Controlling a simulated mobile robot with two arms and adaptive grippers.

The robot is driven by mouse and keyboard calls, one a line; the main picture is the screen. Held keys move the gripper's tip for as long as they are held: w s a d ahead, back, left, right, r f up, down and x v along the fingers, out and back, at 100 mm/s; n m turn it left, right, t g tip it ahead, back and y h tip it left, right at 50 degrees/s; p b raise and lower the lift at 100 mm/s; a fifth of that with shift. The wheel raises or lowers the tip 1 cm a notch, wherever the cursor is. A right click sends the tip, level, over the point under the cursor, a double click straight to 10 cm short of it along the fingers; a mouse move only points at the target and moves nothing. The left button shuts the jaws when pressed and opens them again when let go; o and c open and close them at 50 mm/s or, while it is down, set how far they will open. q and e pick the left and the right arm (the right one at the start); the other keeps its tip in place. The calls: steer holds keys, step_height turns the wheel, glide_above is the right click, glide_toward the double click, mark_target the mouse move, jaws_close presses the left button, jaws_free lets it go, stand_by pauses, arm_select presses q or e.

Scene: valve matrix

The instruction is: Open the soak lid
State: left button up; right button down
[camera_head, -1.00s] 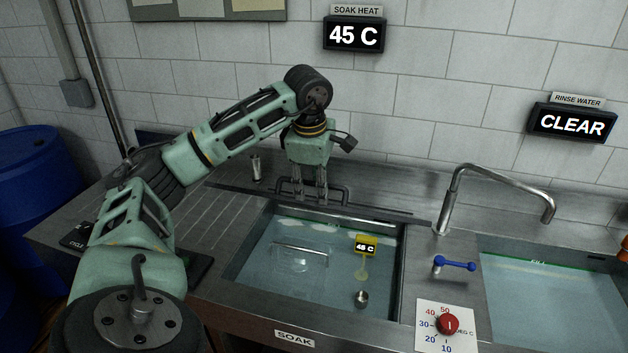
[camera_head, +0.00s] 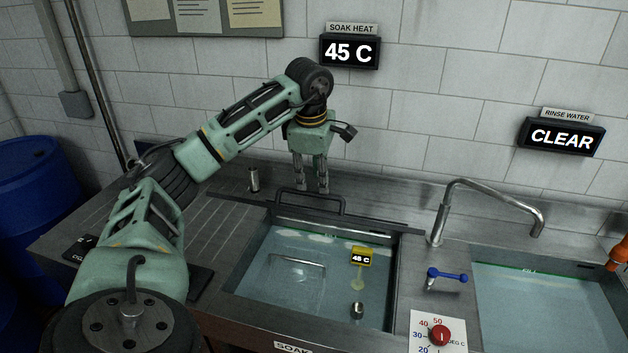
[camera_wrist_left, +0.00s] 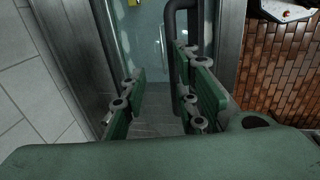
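The soak lid (camera_head: 380,220) shows as a dark narrow strip, nearly edge-on, along the back rim of the soak basin (camera_head: 232,279). The basin is uncovered and its water shows. The lid's dark bar handle (camera_head: 343,203) rises at the strip's left half. My left gripper (camera_head: 310,188) points down just above and behind the handle, its two fingers apart. In the left wrist view the open fingers (camera_wrist_left: 160,115) hold nothing, and the dark handle (camera_wrist_left: 170,22) lies beyond, near the right finger. Whether a finger touches the handle cannot be told. My right gripper is not in view.
A tap (camera_head: 438,222), a blue lever (camera_head: 455,277) and a red dial (camera_head: 439,336) stand right of the soak basin. The rinse basin (camera_head: 520,300) is farther right. A small metal cylinder (camera_head: 253,179) stands behind the drainboard. The wall display (camera_head: 350,52) reads 45 C.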

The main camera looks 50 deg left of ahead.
arm_select(q)
steer(key=shift+w+a+r, duration=0.15)
steer(key=shift+w+r, duration=0.05)
steer(key=shift+r, duration=0.3)
steer(key=shift+w+a+r, duration=0.1)
steer(key=shift+w+r, duration=0.1)
steer(key=shift+r, duration=0.3)
steer(key=shift+c, duration=0.7)
